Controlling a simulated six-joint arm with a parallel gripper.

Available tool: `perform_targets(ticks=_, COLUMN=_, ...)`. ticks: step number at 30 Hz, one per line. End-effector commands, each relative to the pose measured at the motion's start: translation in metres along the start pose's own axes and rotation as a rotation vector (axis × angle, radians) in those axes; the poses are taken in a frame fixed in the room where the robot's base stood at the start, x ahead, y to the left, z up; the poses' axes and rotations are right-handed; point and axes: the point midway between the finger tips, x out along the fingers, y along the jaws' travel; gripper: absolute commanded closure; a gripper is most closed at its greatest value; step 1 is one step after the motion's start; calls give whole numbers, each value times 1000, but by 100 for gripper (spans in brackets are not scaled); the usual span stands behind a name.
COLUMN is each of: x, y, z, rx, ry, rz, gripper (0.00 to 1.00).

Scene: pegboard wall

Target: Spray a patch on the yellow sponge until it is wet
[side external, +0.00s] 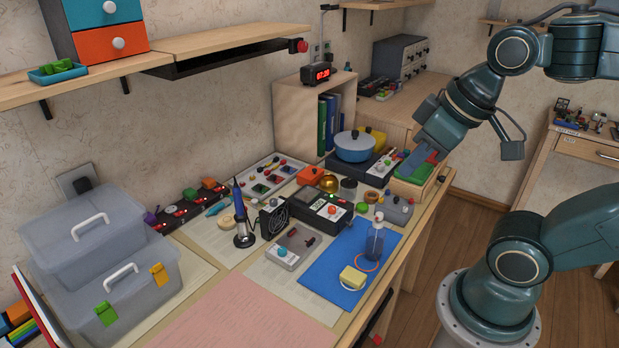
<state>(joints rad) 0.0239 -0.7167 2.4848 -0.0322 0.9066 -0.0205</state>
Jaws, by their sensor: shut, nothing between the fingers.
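The yellow sponge (352,277) lies at the front of a blue mat (335,258), on or beside a pale ring that I cannot make out clearly. My gripper (408,172) is well behind the bottle, above the wooden box at the back right of the table. It is shut and holds nothing; its fingertips are small here. I cannot tell whether any patch on the sponge is wet.
A wooden box with green inside (412,192) sits under my gripper. A grey button box (392,210), a black meter (320,209) and a blue pot (355,146) stand near. Grey bins (105,290) fill the left. The pink sheet (250,318) at the front is clear.

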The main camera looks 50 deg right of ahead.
Motion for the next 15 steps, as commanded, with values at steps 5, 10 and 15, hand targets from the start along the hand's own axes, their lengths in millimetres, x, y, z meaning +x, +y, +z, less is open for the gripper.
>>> perform_targets(ticks=5, x=7, y=-1, z=-8, rx=-41, ry=-55, rz=-21, gripper=100)
perform_targets(ticks=10, x=16, y=0, z=-19, rx=-101, ry=-119, rz=-60, gripper=100)
perform_targets(ticks=15, x=27, y=2, z=-29, rx=-163, ry=-183, rz=-116, gripper=100)
